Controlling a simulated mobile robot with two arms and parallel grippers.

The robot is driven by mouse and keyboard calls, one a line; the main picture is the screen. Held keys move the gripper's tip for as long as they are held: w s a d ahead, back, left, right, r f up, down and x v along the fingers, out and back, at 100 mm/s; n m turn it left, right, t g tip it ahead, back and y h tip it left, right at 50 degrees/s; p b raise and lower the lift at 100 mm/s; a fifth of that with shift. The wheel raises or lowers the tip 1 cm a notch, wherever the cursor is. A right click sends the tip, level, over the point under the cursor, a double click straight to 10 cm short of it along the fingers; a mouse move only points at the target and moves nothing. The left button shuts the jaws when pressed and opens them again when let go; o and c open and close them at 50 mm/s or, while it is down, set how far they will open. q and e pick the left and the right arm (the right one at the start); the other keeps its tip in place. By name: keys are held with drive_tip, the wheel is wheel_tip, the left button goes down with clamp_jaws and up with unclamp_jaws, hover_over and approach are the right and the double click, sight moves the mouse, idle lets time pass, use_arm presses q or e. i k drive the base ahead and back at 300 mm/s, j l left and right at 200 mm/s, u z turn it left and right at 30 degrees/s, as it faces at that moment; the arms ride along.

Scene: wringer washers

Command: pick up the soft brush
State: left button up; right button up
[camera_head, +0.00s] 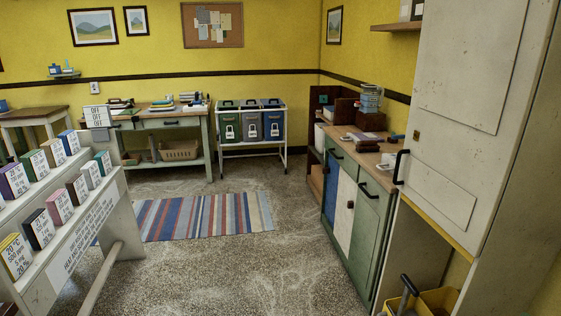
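I cannot make out a soft brush for certain in this view. Small items that could include one lie on the wooden counter (368,148) at right, among them a small dark and reddish object (396,139) near the wall. More small items lie on the far green workbench (150,123), too small to tell apart. Neither of my grippers shows in the head view.
A slanted white rack (95,238) with several labelled boxes stands at near left. A tall pale cabinet (470,110) fills the right, with a yellow bucket (437,300) below. Several bins (252,125) stand at the back. A striped rug (205,216) lies on open speckled floor.

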sight(367, 146)
drive_tip(key=i, duration=1.05)
drive_tip(key=i+j+z, duration=0.1)
drive_tip(key=i, duration=1)
